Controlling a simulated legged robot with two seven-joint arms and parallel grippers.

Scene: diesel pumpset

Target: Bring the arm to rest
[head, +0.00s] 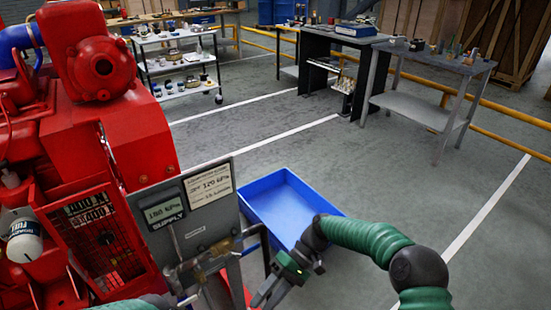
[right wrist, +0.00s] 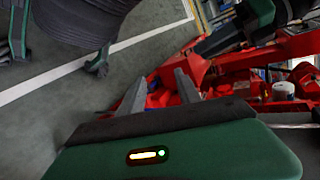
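My right arm (head: 365,237) comes in from the right in the head view and bends down toward the panel. Its gripper (head: 270,294) hangs right of the panel's lower edge, in front of the blue tray. In the right wrist view my right gripper (right wrist: 158,92) has its two fingers spread, with nothing between them; red machinery lies beyond. Only a small part of my left gripper (head: 180,300) shows at the bottom of the head view, below the panel; its fingers are not clear.
The red pumpset (head: 105,130) fills the left. A grey panel (head: 185,212) with a supply display stands beside it. A blue tray (head: 325,205) lies behind my right gripper. A trolley (head: 180,65) and workbench (head: 435,62) stand farther back. Floor between is clear.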

